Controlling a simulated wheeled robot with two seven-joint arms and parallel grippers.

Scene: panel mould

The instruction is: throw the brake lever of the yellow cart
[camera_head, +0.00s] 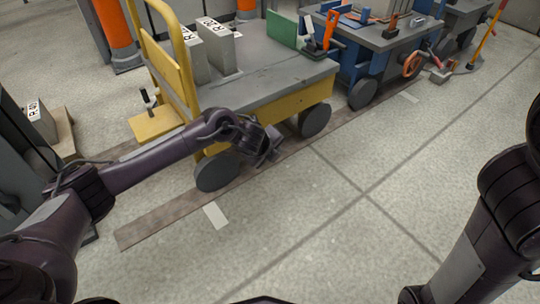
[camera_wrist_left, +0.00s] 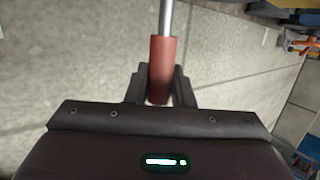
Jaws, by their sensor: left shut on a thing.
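The yellow cart (camera_head: 260,100) has a grey deck and a yellow push handle, and stands at upper left to centre in the head view. My left gripper (camera_head: 268,157) is at the cart's near side, between its dark wheels. In the left wrist view, a red grip (camera_wrist_left: 161,68) on a metal rod (camera_wrist_left: 167,15) sits between the fingers of my left gripper (camera_wrist_left: 161,88), which are shut on it. It appears to be the brake lever; in the head view my gripper and arm hide it. My right arm is at the right edge; its gripper is not in view.
Grey blocks (camera_head: 216,45) and a green panel (camera_head: 286,30) are on the yellow cart. A blue cart (camera_head: 372,62) with tools stands to its right. A flat brown strip (camera_head: 150,225) runs along the floor beneath the carts. The floor (camera_head: 330,230) in front is clear.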

